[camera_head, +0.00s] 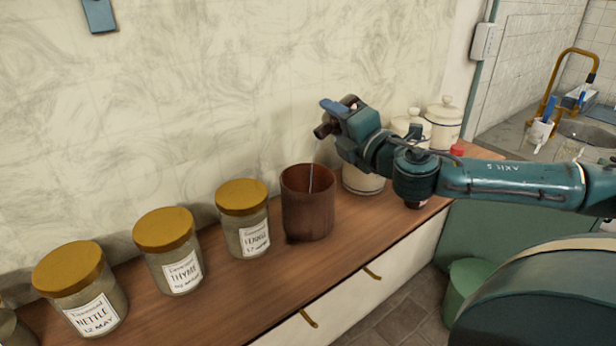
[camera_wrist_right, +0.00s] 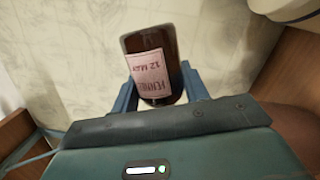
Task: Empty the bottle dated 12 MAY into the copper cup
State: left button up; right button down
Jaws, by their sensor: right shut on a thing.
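The brown bottle (camera_wrist_right: 168,47) has a pink label that reads 12 MAY, upside down in the right wrist view. My right gripper (camera_head: 339,112) is shut on it, one finger on each side. In the head view the bottle (camera_head: 323,130) is tipped with its mouth toward lower left, above the copper cup (camera_head: 307,212). A thin pale stream runs from below the mouth down into the cup. The cup stands upright on the wooden counter, a reddish-brown cylinder. How much liquid the bottle or cup holds is hidden. My left gripper is out of view.
Several gold-lidded jars (camera_head: 243,225) stand in a row on the counter (camera_head: 250,295), left of the cup. White lidded canisters (camera_head: 443,122) stand behind my right arm. A sink with a brass tap (camera_head: 572,52) is at far right.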

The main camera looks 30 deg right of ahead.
dwell(0.4)
jog(key=shift+d+f+m+b, duration=0.2)
jog(key=shift+f+m+b, duration=0.3)
jog(key=shift+m, duration=0.5)
jog(key=m, duration=0.2)
jog(key=shift+d+f+m+g+b, duration=0.2)
jog(key=shift+f+m+g+b, duration=0.1)
jog(key=shift+f+b, duration=0.1)
jog(key=m, duration=0.1)
jog(key=f+m+b, duration=0.1)
jog(key=m, duration=0.1)
jog(key=shift+f+m+g, duration=0.25)
jog(key=shift+m+g, duration=0.05)
jog(key=shift+w+d+r+m+g+y+b, duration=0.15)
jog(key=shift+d+m+y+b, duration=0.3)
jog(key=shift+m+b, duration=1.15)
jog(key=shift+d+r+m+g+y+b, duration=0.1)
jog(key=shift+d+m+g+y+b, duration=0.3)
jog(key=shift+m, duration=2.2)
jog(key=shift+w+d+r+m+t+y+b, duration=0.2)
jog(key=shift+d+m+b, duration=0.45)
jog(key=shift+m+b, duration=1)
